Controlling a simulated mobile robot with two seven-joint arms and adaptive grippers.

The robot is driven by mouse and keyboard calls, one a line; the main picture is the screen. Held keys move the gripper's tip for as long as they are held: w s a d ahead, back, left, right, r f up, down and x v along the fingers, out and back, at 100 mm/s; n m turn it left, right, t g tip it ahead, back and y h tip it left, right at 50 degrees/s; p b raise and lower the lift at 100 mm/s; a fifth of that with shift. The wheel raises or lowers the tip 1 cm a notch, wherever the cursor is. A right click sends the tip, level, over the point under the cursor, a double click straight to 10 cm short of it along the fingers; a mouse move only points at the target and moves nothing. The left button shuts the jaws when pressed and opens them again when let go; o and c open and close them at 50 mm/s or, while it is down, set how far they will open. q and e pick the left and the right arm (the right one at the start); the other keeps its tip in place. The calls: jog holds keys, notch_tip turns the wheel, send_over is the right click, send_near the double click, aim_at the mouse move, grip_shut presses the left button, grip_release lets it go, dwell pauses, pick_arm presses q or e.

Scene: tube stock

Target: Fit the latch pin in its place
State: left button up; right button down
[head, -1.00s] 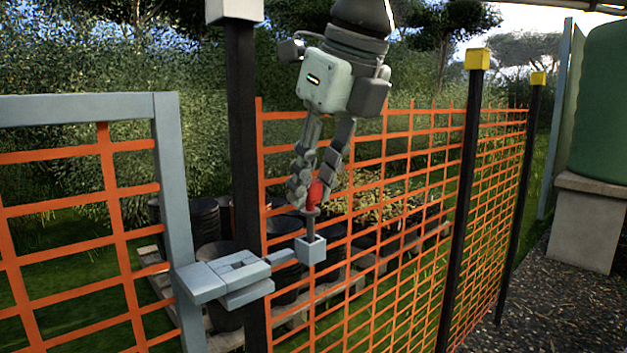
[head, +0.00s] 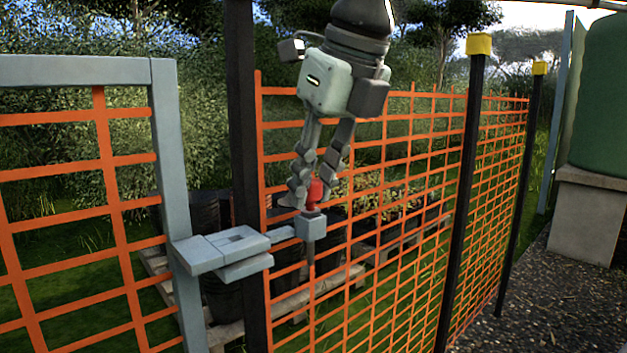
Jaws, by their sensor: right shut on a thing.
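The latch pin (head: 316,192) has a red handle, a collar and a dark shaft. My right gripper (head: 312,197) is shut on the red handle, with the pin upright. The shaft passes down through a small grey socket block (head: 311,228), and its lower end shows below the block. The collar is at or just above the block's top; I cannot tell if they touch. To the left, grey latch plates (head: 197,256) join the gate frame (head: 168,160) near the dark post. The upper plate has a square recess. My left gripper is not in view.
Orange mesh fence (head: 390,220) runs right from the dark post (head: 243,130), close behind my right gripper. Dark pots and a pallet (head: 330,292) lie beyond it. Yellow-capped posts (head: 480,44) stand to the right. The gravel (head: 540,300) at right is clear.

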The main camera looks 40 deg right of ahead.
jog(key=c, duration=1.2)
grip_release()
jog(key=v, duration=1.2)
jog(key=shift+r, duration=0.1)
